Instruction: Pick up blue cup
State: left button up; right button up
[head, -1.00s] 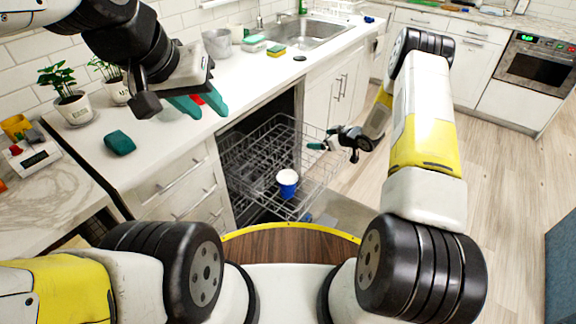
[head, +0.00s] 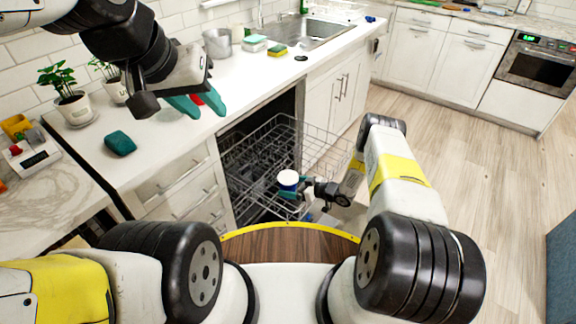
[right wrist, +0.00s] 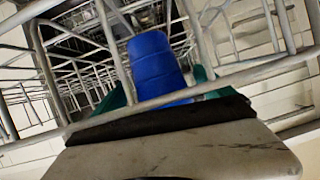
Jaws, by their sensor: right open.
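The blue cup (head: 288,181), with a white top, stands in the lower dishwasher rack near its front. In the right wrist view the blue cup (right wrist: 156,66) is straight ahead, with a rack wire crossing in front of it. My right gripper (head: 295,194) is at the rack beside the cup. In the right wrist view its green fingers (right wrist: 160,90) are open, one on each side of the cup; I cannot tell whether they touch it.
The wire rack (head: 262,150) is pulled out of the dishwasher, its wires close around my right gripper. A teal sponge (head: 120,143), potted plants (head: 74,105) and a grey pot (head: 217,43) are on the counter.

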jog(key=shift+x, duration=1.25)
jog(key=c, duration=1.5)
jog(key=shift+r, duration=0.15)
